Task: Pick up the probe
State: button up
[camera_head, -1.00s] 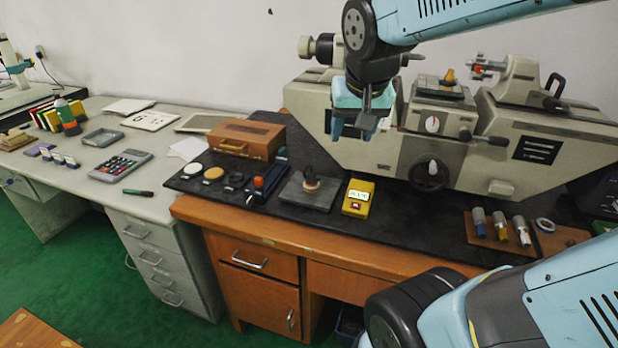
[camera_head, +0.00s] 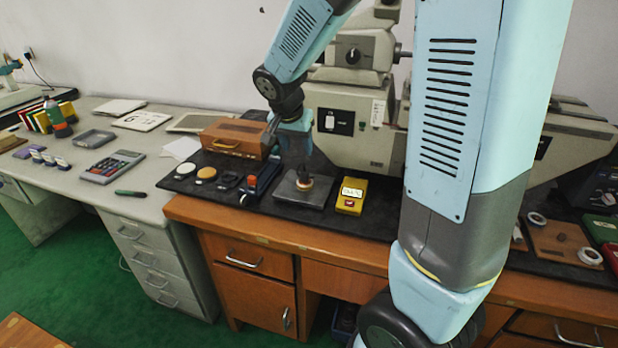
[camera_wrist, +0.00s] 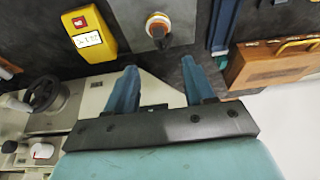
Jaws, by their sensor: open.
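I cannot tell for sure which item is the probe. A small upright piece with a dark knob and a pale-and-orange ring (camera_head: 304,184) stands on a grey plate (camera_head: 318,200). In the wrist view the ringed piece (camera_wrist: 158,27) is at the top middle, beyond my fingertips. A blue device (camera_head: 262,187) with a red part lies left of the plate; its edge shows in the wrist view (camera_wrist: 222,28). My gripper (camera_head: 296,160) is above and behind the plate in the head view. In the wrist view my gripper (camera_wrist: 159,65) is open, with nothing between its fingers.
A yellow meter (camera_head: 352,196) lies right of the plate. An orange-brown box (camera_head: 240,138) stands at the back left of the black mat. A large beige measuring machine (camera_head: 360,140) stands close behind. My upper arm covers the mat's right-hand part.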

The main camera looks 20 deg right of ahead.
aim_at(305, 171)
jog(key=x, duration=0.8)
jog(key=shift+f, duration=0.15)
jog(key=shift+x, duration=2.6)
jog(key=shift+d, duration=0.15)
jog(key=c, duration=1)
